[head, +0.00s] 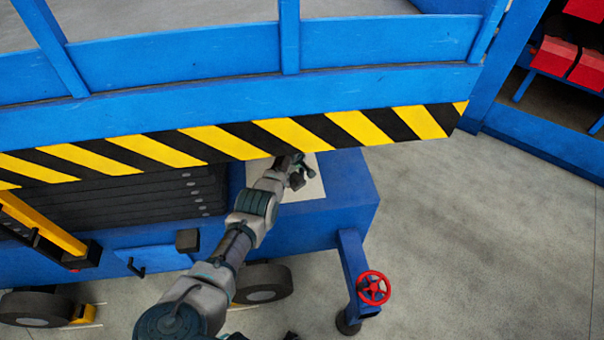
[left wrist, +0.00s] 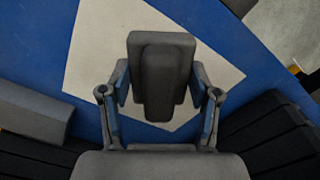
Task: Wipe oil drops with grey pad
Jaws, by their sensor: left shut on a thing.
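My left gripper (head: 299,172) reaches over a pale square panel (head: 312,188) on the blue base of the lift. In the left wrist view the gripper (left wrist: 160,90) is shut on a dark grey pad (left wrist: 161,62), with one finger on each side of it. The pale panel (left wrist: 95,62) lies behind the pad in that view, on the blue surface (left wrist: 38,62). I cannot tell whether the pad touches the panel. I see no oil drops on the bare part of the panel. My right gripper is not in view.
A blue platform with a yellow-and-black striped edge (head: 215,140) overhangs the panel's far side. A red handwheel (head: 374,288) stands on a blue outrigger (head: 354,263) to the right. Dark stacked beams (head: 150,190) lie to the left. Grey floor on the right is clear.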

